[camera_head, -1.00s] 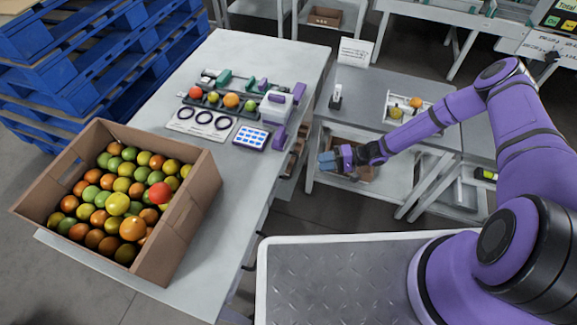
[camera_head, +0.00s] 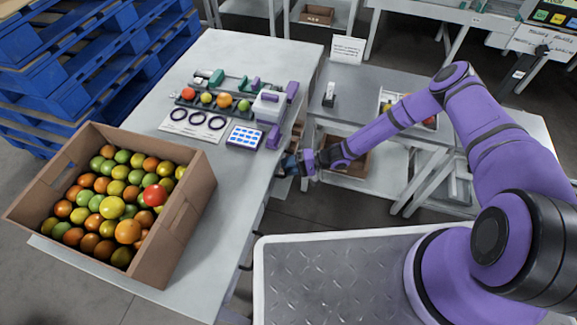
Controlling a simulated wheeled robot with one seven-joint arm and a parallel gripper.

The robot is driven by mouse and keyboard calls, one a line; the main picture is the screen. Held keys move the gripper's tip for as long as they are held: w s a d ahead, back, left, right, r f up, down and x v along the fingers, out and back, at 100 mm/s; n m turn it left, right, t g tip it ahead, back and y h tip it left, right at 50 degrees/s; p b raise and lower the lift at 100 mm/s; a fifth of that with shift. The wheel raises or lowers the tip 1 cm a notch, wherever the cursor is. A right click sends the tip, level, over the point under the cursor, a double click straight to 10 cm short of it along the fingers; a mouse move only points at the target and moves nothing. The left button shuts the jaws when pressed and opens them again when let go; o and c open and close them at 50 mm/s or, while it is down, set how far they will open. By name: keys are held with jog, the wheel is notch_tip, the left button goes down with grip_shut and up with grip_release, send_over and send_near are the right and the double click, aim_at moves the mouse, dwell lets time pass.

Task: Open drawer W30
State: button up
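No label reading W30 can be made out in this view. Dark handles (camera_head: 257,233) stick out from the right side of the long grey table (camera_head: 262,75), and the drawer fronts there are seen too steeply to tell apart. My gripper (camera_head: 287,166) is at the table's right side, below the level of the top and farther back than those handles. Its fingertips are small and dark against the table side, so I cannot tell whether they are open, shut or touching anything.
A cardboard box (camera_head: 188,222) of tomatoes stands on the table's near end. Behind it are a sorting rack (camera_head: 215,105), a card with rings (camera_head: 195,124) and a blue-keyed pad (camera_head: 245,137). A second grey table (camera_head: 375,85) stands right of my gripper, with an open floor gap between.

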grip_shut()
jog(key=s+d, duration=0.4)
jog(key=d, duration=0.7)
jog(key=s+d, duration=0.4)
jog(key=d, duration=0.7)
jog(key=shift+d, duration=0.2)
jog(key=shift+s, duration=0.15)
grip_release()
